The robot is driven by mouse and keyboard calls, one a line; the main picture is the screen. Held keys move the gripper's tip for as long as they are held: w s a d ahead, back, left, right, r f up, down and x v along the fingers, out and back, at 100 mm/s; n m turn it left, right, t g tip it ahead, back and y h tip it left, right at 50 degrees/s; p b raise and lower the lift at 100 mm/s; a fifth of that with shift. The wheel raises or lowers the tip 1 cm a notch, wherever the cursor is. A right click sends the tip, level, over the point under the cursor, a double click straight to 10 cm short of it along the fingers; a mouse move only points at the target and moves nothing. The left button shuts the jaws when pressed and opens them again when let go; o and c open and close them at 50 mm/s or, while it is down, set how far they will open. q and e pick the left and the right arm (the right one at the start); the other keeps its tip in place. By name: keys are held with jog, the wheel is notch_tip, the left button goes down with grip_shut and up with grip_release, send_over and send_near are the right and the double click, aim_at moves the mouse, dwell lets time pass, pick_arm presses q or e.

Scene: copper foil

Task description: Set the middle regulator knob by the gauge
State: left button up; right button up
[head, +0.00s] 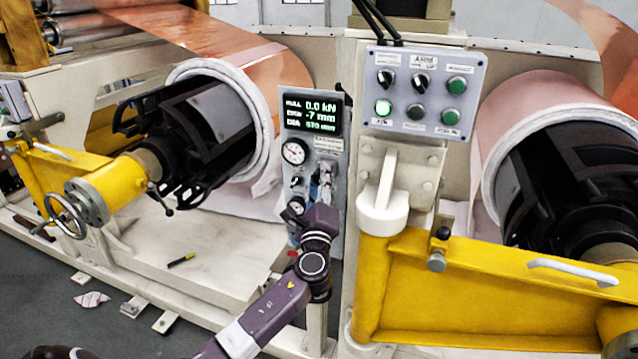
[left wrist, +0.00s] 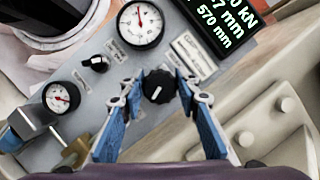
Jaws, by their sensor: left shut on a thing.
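A grey panel (head: 327,143) stands at the centre of the head view. It carries a large round white gauge (head: 294,152) with a smaller gauge (head: 297,205) lower down. My left gripper (head: 326,187) is at the panel, right of the gauges. In the left wrist view, its blue fingers (left wrist: 159,88) are shut on a black knob (left wrist: 157,87) with a white mark pointing down-left. The large gauge (left wrist: 141,24) there has a red needle pointing up. Another black knob (left wrist: 95,63) and the small gauge (left wrist: 62,97) lie to the left. The labels are unreadable.
A display (head: 312,112) above the gauge reads 0.0 kN, -7 mm and 570 mm. A button box (head: 421,92) and a yellow arm (head: 470,285) stand close on the right. A foil roll (head: 215,120) is on the left.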

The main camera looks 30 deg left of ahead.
pick_arm(q)
jog(key=shift+a+r, duration=0.1)
jog(key=shift+r, duration=0.2)
jog(key=o, duration=0.9)
jog(key=shift+o, duration=1.2)
jog(key=shift+w+f, duration=0.1)
jog(key=shift+f, duration=0.15)
jog(key=v, duration=1.2)
